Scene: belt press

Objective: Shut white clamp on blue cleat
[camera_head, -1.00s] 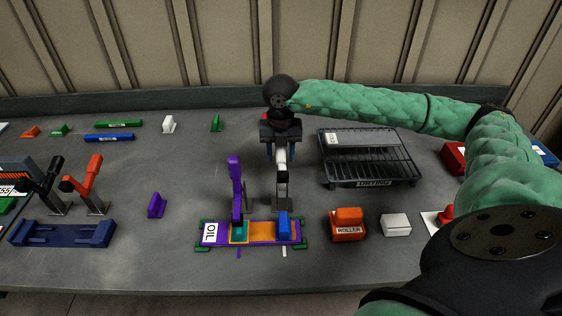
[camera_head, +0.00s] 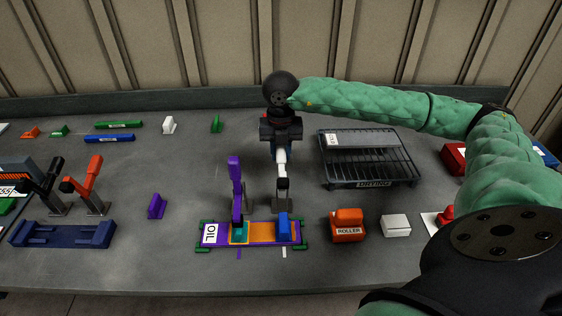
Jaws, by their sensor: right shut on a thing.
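The white clamp (camera_head: 282,171) stands behind the press bed, its upper part inside my right gripper (camera_head: 281,152). The right gripper points down and is shut on the clamp's handle; the arm hides part of it. The handle is raised, and the clamp's grey bracket (camera_head: 282,200) stands on the table below. The blue cleat (camera_head: 284,223) sits on the right part of the orange and purple bed, in front of the bracket. The clamp is apart from the cleat. My left gripper is out of view.
The drying rack (camera_head: 370,165) stands right of my gripper. An orange roller block (camera_head: 348,226) and a white block (camera_head: 396,225) lie right of the bed. Black and red clamps stand at left.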

